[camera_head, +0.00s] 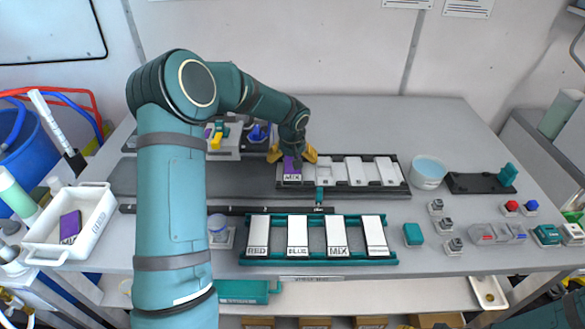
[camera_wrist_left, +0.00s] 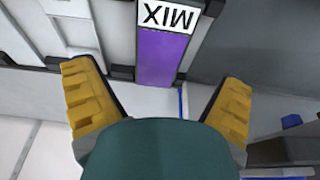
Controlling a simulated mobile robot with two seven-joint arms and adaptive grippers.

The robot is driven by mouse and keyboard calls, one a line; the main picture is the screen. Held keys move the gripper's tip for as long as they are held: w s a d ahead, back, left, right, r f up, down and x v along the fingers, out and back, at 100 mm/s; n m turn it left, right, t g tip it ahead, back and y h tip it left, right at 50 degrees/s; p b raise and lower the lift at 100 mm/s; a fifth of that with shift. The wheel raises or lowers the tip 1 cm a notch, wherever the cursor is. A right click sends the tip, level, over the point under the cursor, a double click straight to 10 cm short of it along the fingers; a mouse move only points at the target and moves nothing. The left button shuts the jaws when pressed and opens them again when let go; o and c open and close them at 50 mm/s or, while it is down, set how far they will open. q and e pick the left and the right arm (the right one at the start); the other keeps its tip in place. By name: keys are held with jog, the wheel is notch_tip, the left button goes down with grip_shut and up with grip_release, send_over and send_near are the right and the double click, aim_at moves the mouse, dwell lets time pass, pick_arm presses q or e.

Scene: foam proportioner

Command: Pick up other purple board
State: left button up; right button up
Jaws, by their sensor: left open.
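A purple board (camera_head: 291,166) with a white MIX label stands in the left end slot of the dark rack (camera_head: 398,188) at mid-table. It also shows in the left wrist view (camera_wrist_left: 163,56), its label at the far end. My left gripper (camera_head: 292,154) is over this board with its yellow fingers spread. In the left wrist view the gripper (camera_wrist_left: 157,78) is open, one finger to each side of the board's near end, with gaps between. Another purple board (camera_head: 70,226) lies in the white bin (camera_head: 98,205) at the left. My right gripper is out of view.
A teal rack (camera_head: 318,260) in front holds labelled white boards. A white tub (camera_head: 429,172) stands right of the dark rack. Small blocks (camera_head: 453,246) and switches lie to the right.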

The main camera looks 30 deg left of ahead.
aim_at(292, 168)
pick_arm(q)
jog(key=x, duration=0.4)
jog(key=c, duration=1.3)
